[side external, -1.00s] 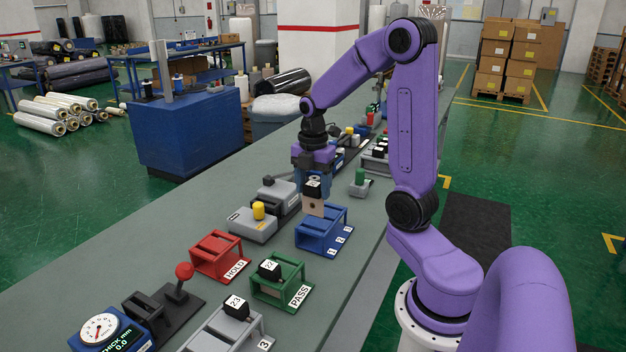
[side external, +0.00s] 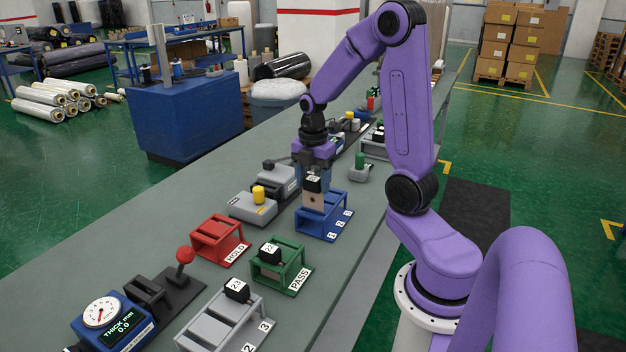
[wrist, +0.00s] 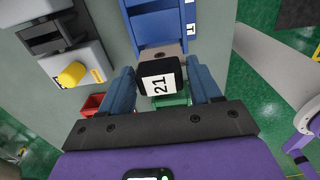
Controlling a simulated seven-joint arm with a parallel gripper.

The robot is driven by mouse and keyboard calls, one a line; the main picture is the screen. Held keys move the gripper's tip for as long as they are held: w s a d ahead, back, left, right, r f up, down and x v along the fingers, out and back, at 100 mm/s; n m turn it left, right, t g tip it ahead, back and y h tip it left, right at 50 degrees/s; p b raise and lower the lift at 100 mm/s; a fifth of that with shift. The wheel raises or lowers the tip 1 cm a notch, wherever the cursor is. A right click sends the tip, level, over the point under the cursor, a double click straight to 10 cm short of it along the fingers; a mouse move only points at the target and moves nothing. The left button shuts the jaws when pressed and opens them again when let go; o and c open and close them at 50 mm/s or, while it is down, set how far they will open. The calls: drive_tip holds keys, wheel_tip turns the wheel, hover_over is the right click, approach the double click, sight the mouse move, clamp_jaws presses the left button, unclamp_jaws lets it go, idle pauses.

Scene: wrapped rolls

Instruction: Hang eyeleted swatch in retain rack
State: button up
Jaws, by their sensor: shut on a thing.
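My gripper (side external: 313,178) is shut on a black block (wrist: 147,71) with a white label reading 21. The tan swatch (side external: 312,203), with a dark eyelet hole, hangs below this block. In the wrist view the swatch (wrist: 171,53) is mostly hidden by the block. The blue rack (side external: 333,223), with numbered tags along its front, is directly under and beside the swatch. The rack also shows at the top of the wrist view (wrist: 158,14). I cannot tell whether the swatch touches the rack. No rack in view is visibly marked retain.
Nearer the camera are a red HOLD rack (side external: 215,238), a green PASS rack (side external: 281,275) and a grey rack (side external: 213,322), the last two holding black-topped pieces. A grey box with a yellow knob (side external: 258,194) is left of the blue rack. A thickness gauge (side external: 103,312) stands lower left.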

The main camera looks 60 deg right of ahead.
sight(313, 209)
drive_tip(key=shift+f, duration=0.1)
idle(0.4)
drive_tip(key=shift+f, duration=3.15)
drive_tip(key=o, duration=1.1)
wheel_tip(313, 209, up, 17)
drive_tip(key=shift+r, duration=0.2)
